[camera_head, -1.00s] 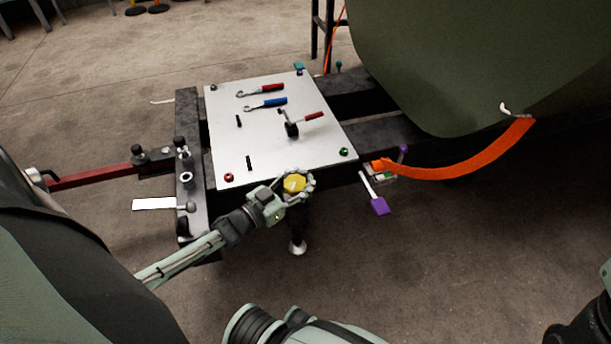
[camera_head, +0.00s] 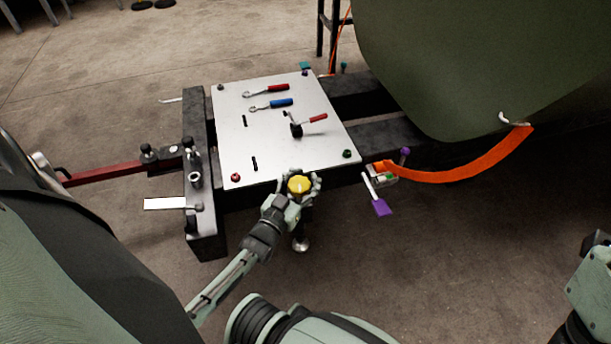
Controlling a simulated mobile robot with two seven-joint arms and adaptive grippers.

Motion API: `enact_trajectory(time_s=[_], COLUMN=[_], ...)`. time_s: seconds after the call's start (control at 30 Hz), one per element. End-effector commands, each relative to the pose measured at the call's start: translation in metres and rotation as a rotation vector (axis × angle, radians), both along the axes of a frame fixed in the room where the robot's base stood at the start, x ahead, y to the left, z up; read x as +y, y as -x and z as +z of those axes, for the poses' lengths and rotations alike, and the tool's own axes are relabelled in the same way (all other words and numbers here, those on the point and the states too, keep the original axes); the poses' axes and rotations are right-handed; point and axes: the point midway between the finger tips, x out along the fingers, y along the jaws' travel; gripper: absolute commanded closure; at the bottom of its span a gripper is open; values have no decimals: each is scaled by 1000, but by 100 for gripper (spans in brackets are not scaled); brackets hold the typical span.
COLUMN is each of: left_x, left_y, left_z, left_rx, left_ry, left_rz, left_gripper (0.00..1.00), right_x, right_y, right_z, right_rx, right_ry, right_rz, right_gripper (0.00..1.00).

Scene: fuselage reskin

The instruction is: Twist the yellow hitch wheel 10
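The yellow hitch wheel (camera_head: 299,185) sits at the front edge of the metal plate, on top of a dark post with a pale round foot (camera_head: 301,244). My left gripper (camera_head: 301,180) is at the wheel, with its fingers on either side of it. The fingers look close around the wheel's rim, but whether they touch it is too small to tell. My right arm shows at the lower right edge, and its gripper is out of view.
A silver plate (camera_head: 235,163) on a black frame holds a red-handled wrench (camera_head: 275,88), a blue-handled wrench (camera_head: 278,103) and a red-handled crank (camera_head: 316,118). An orange strap (camera_head: 477,165) and a purple-ended lever (camera_head: 382,207) lie to the right. A green fuselage panel (camera_head: 450,60) hangs at upper right.

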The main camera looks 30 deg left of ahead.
Motion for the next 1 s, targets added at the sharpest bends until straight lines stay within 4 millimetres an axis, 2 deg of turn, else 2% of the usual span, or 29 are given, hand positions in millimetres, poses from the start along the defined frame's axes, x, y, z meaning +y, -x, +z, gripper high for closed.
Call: enact_trajectory(time_s=[0.03,0.1,0.47,0.57,0.9,1.0], left_x=[0,0,-1,-2,-9,-10], left_y=[0,0,5,16,87,102], left_z=[0,-1,-2,-3,-2,-2], left_rx=[1,1,4,6,6,4], left_ry=[0,0,0,1,1,0], left_rz=[0,0,-1,0,0,0], left_gripper=[39,30,30,30,30,30], right_x=[0,0,0,0,0,0], right_y=[0,0,1,1,0,0], right_z=[0,0,1,1,1,0], right_rx=[0,0,-5,-5,-3,-2], right_ry=[0,0,1,1,0,1], right_rz=[0,0,0,0,-1,-1], right_gripper=[50,50,50,50,50,50])
